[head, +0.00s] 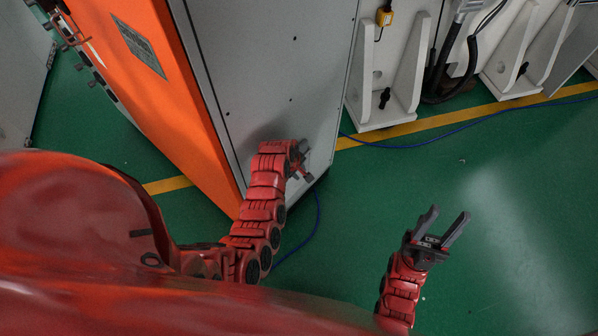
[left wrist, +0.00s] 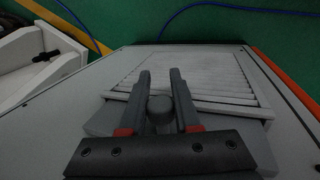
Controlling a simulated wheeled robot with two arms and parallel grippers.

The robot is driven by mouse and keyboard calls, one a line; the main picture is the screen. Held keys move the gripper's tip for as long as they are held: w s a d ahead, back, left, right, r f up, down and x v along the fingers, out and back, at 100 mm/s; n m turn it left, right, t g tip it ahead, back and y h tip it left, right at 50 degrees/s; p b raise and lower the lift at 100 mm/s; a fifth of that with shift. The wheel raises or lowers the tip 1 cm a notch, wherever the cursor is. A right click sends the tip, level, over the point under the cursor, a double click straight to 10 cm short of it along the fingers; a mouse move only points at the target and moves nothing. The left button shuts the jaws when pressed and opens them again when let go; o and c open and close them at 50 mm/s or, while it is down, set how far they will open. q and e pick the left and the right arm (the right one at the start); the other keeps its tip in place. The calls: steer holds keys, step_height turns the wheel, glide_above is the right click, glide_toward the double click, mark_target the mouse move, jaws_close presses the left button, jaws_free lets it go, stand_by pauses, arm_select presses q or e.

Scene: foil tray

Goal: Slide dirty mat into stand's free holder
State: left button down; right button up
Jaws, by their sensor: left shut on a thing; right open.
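My left gripper (head: 303,162) is close to the grey side of an orange-and-grey cabinet (head: 285,70). In the left wrist view, its two fingers (left wrist: 160,85) are on either side of a rounded grey piece (left wrist: 160,108) and shut on it. A light grey slatted panel (left wrist: 215,68) lies just beyond the fingers, with a flat grey plate (left wrist: 102,122) below it. I cannot tell whether the grey piece is fixed to the panel. My right gripper (head: 443,228) is open and empty above the green floor. I cannot make out a dirty mat or a stand with holders.
White brackets (head: 385,95) stand along the wall at the upper right. A blue cable (head: 430,140) runs across the green floor (head: 510,220) and past the cabinet's foot. A yellow stripe (head: 500,108) crosses the floor. The floor around my right gripper is clear.

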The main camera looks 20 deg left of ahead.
arm_select(q)
steer(key=shift+w+r+p, duration=0.1)
steer(key=shift+r+p, duration=3.15)
steer(key=shift+r, duration=2.8)
step_height(320, 180, up, 11)
steer(key=p, duration=0.5)
steer(key=shift+r, duration=0.1)
steer(key=s+d+p, duration=0.4)
steer(key=d, duration=0.5)
